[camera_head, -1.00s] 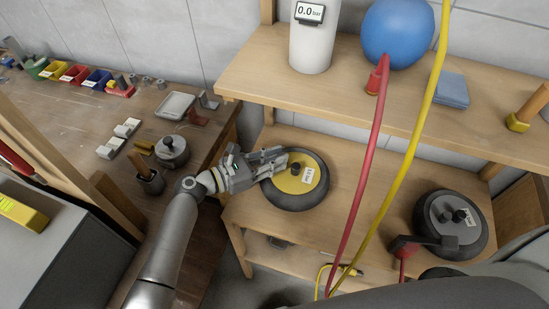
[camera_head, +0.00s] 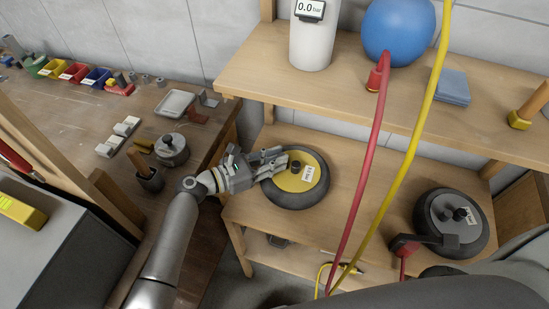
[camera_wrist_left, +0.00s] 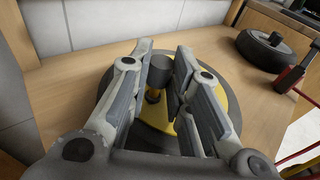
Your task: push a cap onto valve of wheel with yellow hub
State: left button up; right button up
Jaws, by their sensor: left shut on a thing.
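The wheel with the yellow hub (camera_head: 316,196) lies flat on the lower wooden shelf; its black tyre and yellow hub also show in the left wrist view (camera_wrist_left: 233,100). My left gripper (camera_head: 284,162) reaches over the hub from the left, its fingers low above it. In the left wrist view its fingers (camera_wrist_left: 164,52) flank a dark round knob (camera_wrist_left: 160,70) and a small brass-coloured stem (camera_wrist_left: 153,95). The gripper is shut on a small piece, taken as the cap, which I cannot clearly tell from the stem and knob. Whether it touches the valve is hidden. My right gripper is not identifiable.
A grey-hubbed wheel (camera_head: 433,243) lies at the right of the lower shelf. Red (camera_head: 372,150) and yellow (camera_head: 418,130) hoses hang in front of the shelves. The upper shelf (camera_head: 340,101) overhangs behind. A lidded round pot (camera_head: 172,151) stands on the left bench.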

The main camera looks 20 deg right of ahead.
pick_arm(q)
jog(key=shift+f+b, duration=0.5)
jog(key=shift+f, duration=0.3)
